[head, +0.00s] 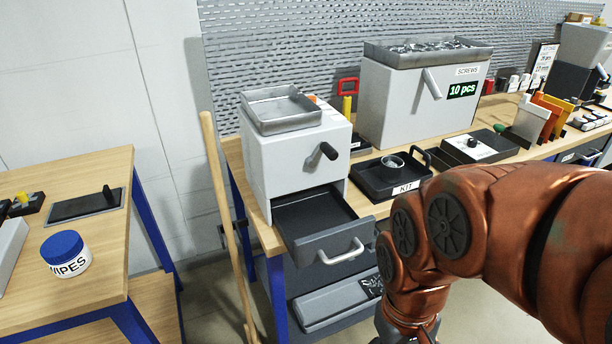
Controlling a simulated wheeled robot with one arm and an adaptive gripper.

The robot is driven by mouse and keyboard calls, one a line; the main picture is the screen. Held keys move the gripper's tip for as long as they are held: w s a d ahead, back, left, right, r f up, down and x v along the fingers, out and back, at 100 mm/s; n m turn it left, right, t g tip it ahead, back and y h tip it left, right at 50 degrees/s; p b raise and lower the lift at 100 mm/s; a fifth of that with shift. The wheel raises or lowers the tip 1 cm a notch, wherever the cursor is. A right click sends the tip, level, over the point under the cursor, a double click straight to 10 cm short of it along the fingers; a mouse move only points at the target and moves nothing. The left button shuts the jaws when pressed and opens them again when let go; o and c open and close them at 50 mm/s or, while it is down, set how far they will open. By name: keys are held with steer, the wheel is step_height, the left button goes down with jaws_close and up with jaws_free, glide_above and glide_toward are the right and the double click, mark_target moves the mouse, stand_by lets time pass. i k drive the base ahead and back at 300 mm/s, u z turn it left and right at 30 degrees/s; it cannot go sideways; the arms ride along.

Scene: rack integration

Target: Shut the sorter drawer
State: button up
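The sorter (290,160) is a light grey box with a metal tray on top and a black knob on its front, at the left end of the wooden bench. Its drawer (325,244) is pulled out over the bench's front edge. The drawer has a dark inside that looks empty and a grey front with a pale bar handle (342,252). My orange arm comes in from the right and bends down just right of the drawer front. The dark top of my gripper (408,334) shows at the bottom edge, below the handle's level and apart from it; its fingertips are out of frame.
A black KIT tray (374,182) with a round ring stands right of the sorter. A larger SCREWS dispenser (412,107) stands behind it. A wooden pole (226,220) leans left of the bench. A side table (103,240) with a WIPES tub (66,254) stands left.

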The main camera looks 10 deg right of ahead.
mark_target(316, 224)
steer(key=z, duration=0.4)
steer(key=k, duration=0.95)
steer(key=u, duration=1)
